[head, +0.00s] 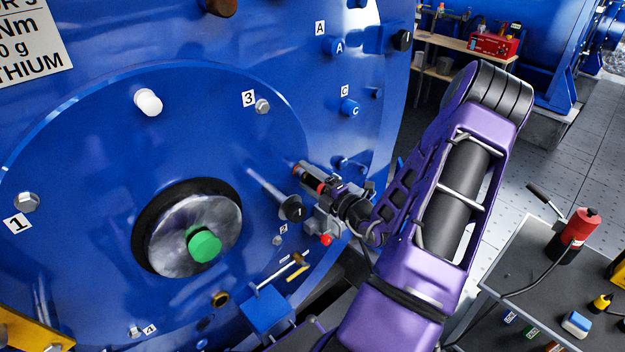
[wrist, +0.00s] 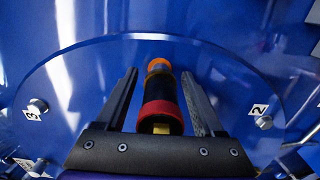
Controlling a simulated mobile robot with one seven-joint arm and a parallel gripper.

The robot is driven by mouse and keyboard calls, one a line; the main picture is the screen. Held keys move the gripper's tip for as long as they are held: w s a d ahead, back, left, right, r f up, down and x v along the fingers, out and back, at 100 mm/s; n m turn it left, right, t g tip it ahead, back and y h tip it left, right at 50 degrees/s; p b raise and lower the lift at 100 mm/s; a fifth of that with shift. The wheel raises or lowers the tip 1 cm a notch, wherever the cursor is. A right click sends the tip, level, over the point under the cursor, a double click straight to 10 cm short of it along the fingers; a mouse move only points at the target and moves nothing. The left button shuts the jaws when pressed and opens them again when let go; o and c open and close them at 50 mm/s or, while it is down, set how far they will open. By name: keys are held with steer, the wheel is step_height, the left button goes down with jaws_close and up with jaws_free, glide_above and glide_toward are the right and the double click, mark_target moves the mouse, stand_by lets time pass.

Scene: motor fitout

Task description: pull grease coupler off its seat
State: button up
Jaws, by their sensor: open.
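The grease coupler (wrist: 160,88) is a dark cylinder with a red ring and an orange far end, with a brass piece at its near end. In the wrist view it lies between the two fingers of my gripper (wrist: 159,76), which is open with a visible gap on each side. The seat behind the coupler is hidden.
Bolts marked 3 (head: 263,106) and 2 (wrist: 263,122) flank the gripper. A grey fitting with a red knob (head: 326,239) is just below it. A green-capped shaft (head: 204,243) projects at left. A cart (head: 515,275) with a red canister (head: 580,227) stands at right.

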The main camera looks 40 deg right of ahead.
jaws_close()
stand_by(1.4)
steer(key=shift+s, duration=0.1)
steer(key=shift+s+d, duration=0.15)
steer(key=shift+s, duration=1.3)
steer(key=shift+s+d, duration=0.1)
steer(key=shift+s, duration=1.3)
steer(key=s+d, duration=0.1)
steer(key=s, duration=2.1)
steer(key=shift+d, duration=0.35)
steer(key=shift+s, duration=0.1)
